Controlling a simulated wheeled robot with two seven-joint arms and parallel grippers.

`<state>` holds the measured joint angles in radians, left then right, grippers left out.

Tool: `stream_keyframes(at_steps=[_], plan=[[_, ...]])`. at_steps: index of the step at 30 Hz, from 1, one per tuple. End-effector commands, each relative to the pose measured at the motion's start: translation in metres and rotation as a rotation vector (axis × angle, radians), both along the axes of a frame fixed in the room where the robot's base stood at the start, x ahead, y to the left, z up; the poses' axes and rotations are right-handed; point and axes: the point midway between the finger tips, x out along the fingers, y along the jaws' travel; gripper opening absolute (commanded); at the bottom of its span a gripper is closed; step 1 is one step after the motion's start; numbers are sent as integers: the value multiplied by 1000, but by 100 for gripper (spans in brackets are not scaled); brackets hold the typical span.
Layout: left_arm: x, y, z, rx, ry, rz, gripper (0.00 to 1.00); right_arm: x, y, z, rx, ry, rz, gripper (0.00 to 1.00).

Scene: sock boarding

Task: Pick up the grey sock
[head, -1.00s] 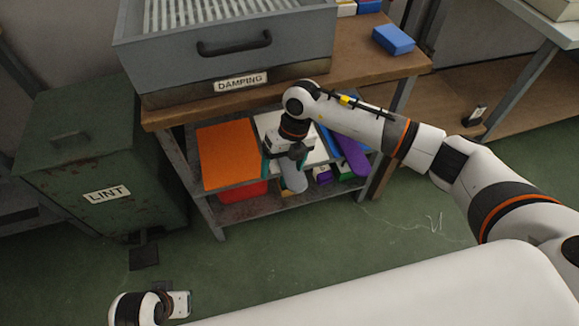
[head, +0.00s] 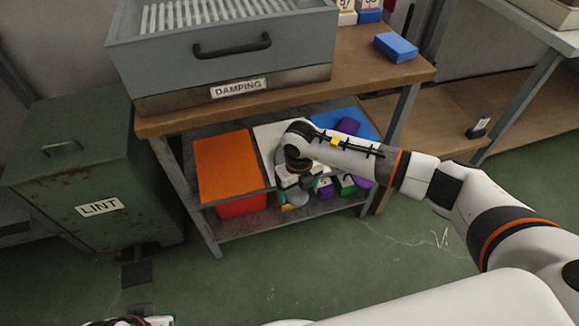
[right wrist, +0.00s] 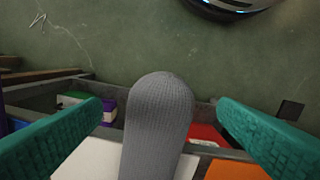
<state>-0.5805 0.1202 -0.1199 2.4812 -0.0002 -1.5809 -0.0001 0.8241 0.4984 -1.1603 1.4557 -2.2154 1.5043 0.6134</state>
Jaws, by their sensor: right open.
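The grey sock (right wrist: 158,125) fills the middle of the right wrist view, its rounded end pointing up the picture. It lies over a white panel (right wrist: 90,160). My right gripper (right wrist: 160,108) is open, with one teal finger on each side of the sock and visible gaps between. In the head view my right gripper (head: 288,184) is over the shelf under the table; only a small grey end of the sock (head: 298,198) shows below it.
Small boxes (head: 325,187) and a red bin (head: 240,206) sit below. The tabletop (head: 385,85) is overhead. A green LINT bin (head: 85,170) stands left.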

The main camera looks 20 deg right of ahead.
Motion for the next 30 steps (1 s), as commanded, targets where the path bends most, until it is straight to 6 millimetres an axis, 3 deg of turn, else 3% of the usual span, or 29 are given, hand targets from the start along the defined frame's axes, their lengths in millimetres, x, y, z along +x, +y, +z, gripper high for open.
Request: stream_keyframes(at_steps=[3, 10, 18, 26, 30], plan=[[0, 0, -6, 0, 0, 0, 44, 0, 0, -18, 0, 1, -1, 83], [0, 0, -5, 0, 0, 0, 44, 0, 0, -20, 0, -1, 0, 83], [0, 0, -6, 0, 0, 0, 44, 0, 0, -20, 0, -1, 0, 44], [0, 0, -5, 0, 0, 0, 44, 1, 0, -18, 0, -1, 0, 44], [0, 0, 0, 0, 0, 0, 44, 1, 0, -3, 1, -3, 0, 44]])
